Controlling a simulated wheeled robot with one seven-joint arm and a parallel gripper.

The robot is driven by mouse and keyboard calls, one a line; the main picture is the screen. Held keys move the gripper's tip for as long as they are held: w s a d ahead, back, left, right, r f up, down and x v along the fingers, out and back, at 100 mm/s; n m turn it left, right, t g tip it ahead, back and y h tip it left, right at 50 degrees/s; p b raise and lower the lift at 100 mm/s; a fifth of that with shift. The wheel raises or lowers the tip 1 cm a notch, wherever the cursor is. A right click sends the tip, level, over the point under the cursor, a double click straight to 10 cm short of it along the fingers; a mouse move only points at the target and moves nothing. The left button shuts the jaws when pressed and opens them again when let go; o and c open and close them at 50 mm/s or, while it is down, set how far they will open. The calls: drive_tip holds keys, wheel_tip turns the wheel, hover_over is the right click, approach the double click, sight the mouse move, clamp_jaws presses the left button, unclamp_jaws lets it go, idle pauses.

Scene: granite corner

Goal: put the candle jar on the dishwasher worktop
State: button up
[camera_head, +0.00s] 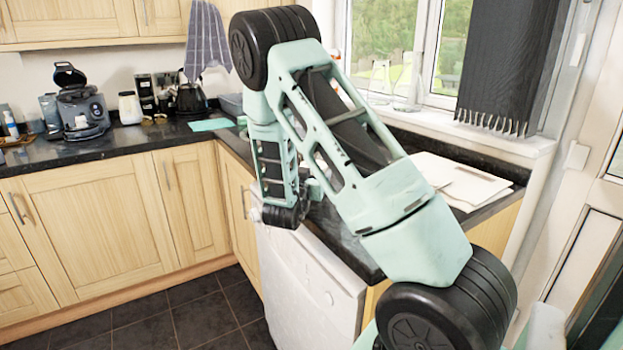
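The dishwasher is the white-fronted appliance (302,285) under the right-hand counter. Its dark granite worktop (345,240) shows in part below and behind my arm. My arm reaches up from the lower right and folds down over this worktop. My gripper's fingers are hidden behind my arm links, so I cannot see whether they hold anything. I cannot make out a candle jar for certain. Part of the worktop is covered from view by my arm.
White papers or boards (460,180) lie on the worktop's right end by the window. A coffee machine (80,105), a white canister (130,107) and a black kettle (190,99) stand on the left counter. Dark floor tiles (200,318) are clear at lower left.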

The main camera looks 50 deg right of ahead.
drive_tip(key=shift+w+f, duration=0.1)
drive_tip(key=shift+f, duration=0.3)
drive_tip(key=shift+f, duration=0.1)
drive_tip(key=o, duration=0.8)
drive_tip(key=shift+f, duration=0.2)
drive_tip(key=o, duration=0.4)
drive_tip(key=shift+r, duration=0.1)
drive_tip(key=shift+a, duration=0.1)
